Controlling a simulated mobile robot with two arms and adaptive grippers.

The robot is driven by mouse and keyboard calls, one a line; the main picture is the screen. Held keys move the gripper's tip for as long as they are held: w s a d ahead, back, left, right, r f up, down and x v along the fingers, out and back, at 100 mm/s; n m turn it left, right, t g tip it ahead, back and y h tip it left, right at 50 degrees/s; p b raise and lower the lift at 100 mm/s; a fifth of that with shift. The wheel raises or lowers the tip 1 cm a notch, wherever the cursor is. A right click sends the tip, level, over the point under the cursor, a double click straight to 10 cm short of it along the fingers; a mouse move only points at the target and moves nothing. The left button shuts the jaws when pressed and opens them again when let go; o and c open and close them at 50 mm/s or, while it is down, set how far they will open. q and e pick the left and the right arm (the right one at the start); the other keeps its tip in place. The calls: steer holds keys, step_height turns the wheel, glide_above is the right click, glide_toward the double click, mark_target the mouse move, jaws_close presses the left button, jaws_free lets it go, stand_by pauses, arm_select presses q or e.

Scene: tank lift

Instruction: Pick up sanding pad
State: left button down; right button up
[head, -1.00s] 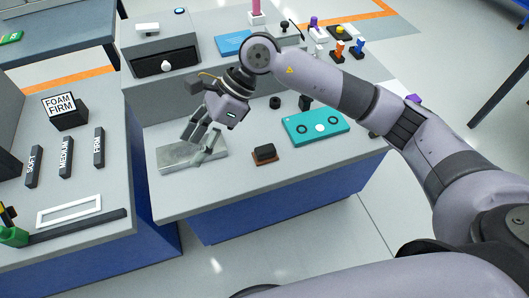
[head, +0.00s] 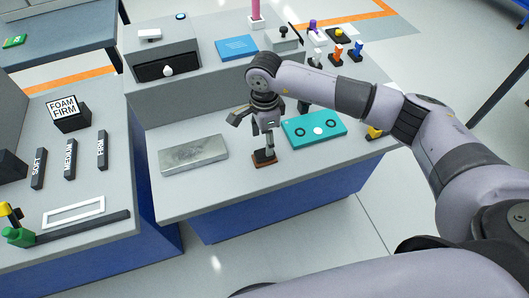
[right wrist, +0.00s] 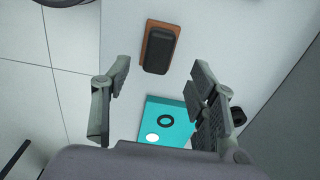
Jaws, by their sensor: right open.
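The sanding pad (head: 264,157) is a small black block on a reddish-brown base, lying on the grey bench near its front edge. In the right wrist view the pad (right wrist: 160,48) lies beyond the fingertips, roughly between the lines of the two fingers. My right gripper (head: 265,146) points down just above the pad, its fingers overlapping part of it in the head view. In the right wrist view my right gripper (right wrist: 160,72) is open with nothing between its fingers. I cannot tell whether a finger touches the pad. My left gripper is not in view.
A grey metal plate (head: 194,154) lies left of the pad. A teal panel with round features (head: 301,136) lies to its right. A side bench holds the foam blocks (head: 69,158) and a white frame (head: 74,211). Bare bench top lies in front of the plate.

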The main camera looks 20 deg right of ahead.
mark_target(264, 152)
steer(key=shift+f, duration=0.6)
steer(key=shift+f+p, duration=0.35)
step_height(264, 152, down, 4)
steer(key=shift+s+r+p, duration=0.15)
steer(key=shift+r+p, duration=0.05)
steer(key=shift+p, duration=0.5)
steer(key=shift+f, duration=0.45)
steer(key=c, duration=1.3)
